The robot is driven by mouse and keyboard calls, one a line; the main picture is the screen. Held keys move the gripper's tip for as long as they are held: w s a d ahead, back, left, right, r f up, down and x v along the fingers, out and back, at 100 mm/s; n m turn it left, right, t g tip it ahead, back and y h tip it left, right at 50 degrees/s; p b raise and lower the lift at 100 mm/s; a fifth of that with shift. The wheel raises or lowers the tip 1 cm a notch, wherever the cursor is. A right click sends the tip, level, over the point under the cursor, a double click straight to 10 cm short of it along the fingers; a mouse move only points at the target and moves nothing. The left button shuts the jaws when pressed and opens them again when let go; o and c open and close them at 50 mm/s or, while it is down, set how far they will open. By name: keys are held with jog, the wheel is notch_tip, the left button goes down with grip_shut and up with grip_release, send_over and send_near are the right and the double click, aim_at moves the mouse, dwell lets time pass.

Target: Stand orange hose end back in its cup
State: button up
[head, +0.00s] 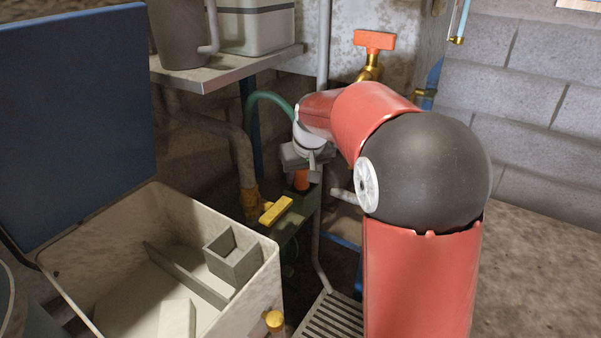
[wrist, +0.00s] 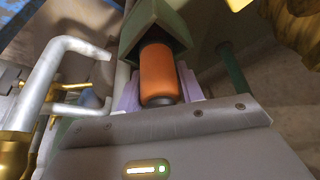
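The orange hose end (wrist: 157,72) is a short cylinder with a dark collar, between the two pale fingers of my gripper (wrist: 160,88) in the wrist view. The fingers sit close on both sides and appear shut on it. Its far end meets a green, box-like holder (wrist: 157,20), which may be its cup; I cannot tell how deep it sits. In the head view my gripper (head: 307,160) is beside the wall, and the orange end (head: 301,180) shows just below it, above a green ledge (head: 290,232). A green hose (head: 265,97) arches behind.
A yellow-handled valve (head: 276,209) is left of the gripper. The open white chest (head: 265,290) with a grey square compartment (head: 234,256) stands front left. A shelf (head: 225,70) is above left, and a red-orange tap handle (head: 374,40) is behind my arm. A grey pipe (wrist: 45,85) runs close to the gripper.

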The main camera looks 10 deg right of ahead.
jog(key=o, duration=0.3)
jog(key=shift+r, duration=0.1)
jog(key=shift+r, duration=0.35)
jog(key=p+v, duration=0.2)
jog(key=v, duration=0.9)
jog(key=shift+s+r, duration=0.15)
jog(key=shift+s, duration=0.05)
